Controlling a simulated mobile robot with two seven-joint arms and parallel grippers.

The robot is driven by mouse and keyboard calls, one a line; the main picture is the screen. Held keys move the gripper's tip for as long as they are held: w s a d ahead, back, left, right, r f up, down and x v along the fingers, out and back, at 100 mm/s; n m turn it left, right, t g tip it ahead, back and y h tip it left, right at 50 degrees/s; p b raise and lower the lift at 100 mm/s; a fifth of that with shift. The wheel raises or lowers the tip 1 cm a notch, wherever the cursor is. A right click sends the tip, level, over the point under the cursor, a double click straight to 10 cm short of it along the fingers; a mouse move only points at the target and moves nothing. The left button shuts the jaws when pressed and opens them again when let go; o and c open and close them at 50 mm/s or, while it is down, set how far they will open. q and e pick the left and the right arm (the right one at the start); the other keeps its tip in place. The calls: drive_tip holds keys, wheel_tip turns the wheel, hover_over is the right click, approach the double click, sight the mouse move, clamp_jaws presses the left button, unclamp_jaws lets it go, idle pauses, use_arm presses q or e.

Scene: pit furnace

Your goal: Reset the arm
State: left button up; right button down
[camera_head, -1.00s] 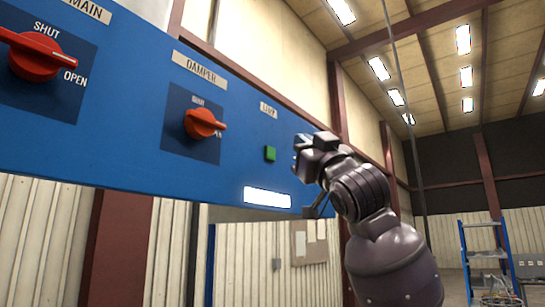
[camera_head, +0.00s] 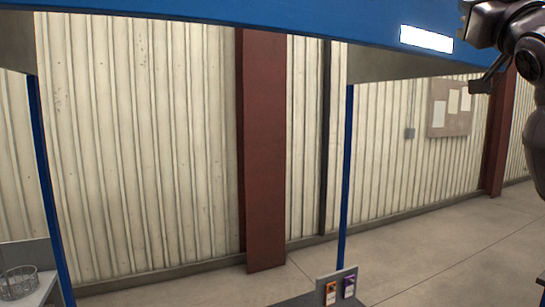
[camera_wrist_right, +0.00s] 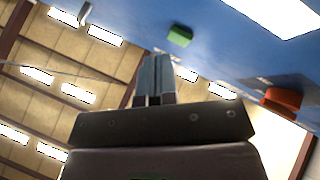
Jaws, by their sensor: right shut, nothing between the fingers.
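My right arm comes in at the upper right of the head view, with its gripper (camera_head: 466,12) partly cut off by the top edge. It is beside the right end of the blue control panel (camera_head: 250,15). In the right wrist view the two fingers (camera_wrist_right: 154,72) are together and hold nothing. Beyond them on the blue panel (camera_wrist_right: 235,52) are a green button (camera_wrist_right: 180,36) and a red knob (camera_wrist_right: 284,100). The fingertips do not cover the button; the gap to the panel is hard to judge. My left gripper is in neither view.
A wire basket (camera_head: 18,283) is at the lower left, and orange and purple tags (camera_head: 340,290) are at the bottom. Open floor (camera_head: 440,245) lies to the right.

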drive_tip(key=w+f+g+h, duration=0.1)
drive_tip(key=w+f+g, duration=0.15)
drive_tip(key=f, duration=0.95)
drive_tip(key=w+f+m+g, duration=0.1)
drive_tip(key=w+f+g, duration=0.15)
drive_tip(key=f, duration=0.85)
drive_tip(key=w+f+g+h, duration=0.1)
drive_tip(key=w+f+g, duration=0.15)
drive_tip(key=f, duration=0.95)
drive_tip(key=s+a+f+m+g, duration=0.1)
drive_tip(key=s+f+g, duration=0.3)
drive_tip(key=s+f, duration=0.7)
drive_tip(key=s+a+f+m+g, duration=0.1)
drive_tip(key=s+f+g, duration=0.3)
drive_tip(key=f, duration=1.4)
drive_tip(key=s+a+f+g, duration=0.1)
drive_tip(key=s+f+g, duration=0.1)
drive_tip(key=s+f, duration=0.35)
drive_tip(key=s+a+f+m+g, duration=0.1)
drive_tip(key=s+f+g, duration=0.1)
drive_tip(key=s, duration=0.6)
drive_tip(key=s+a+f+g, duration=0.1)
drive_tip(key=s+f+g, duration=0.15)
drive_tip(key=s, duration=0.35)
drive_tip(key=w+f+t, duration=0.7)
drive_tip(key=f+t, duration=0.1)
drive_tip(key=f, duration=0.4)
drive_tip(key=shift+n, duration=0.3)
drive_tip(key=shift+d, duration=0.1)
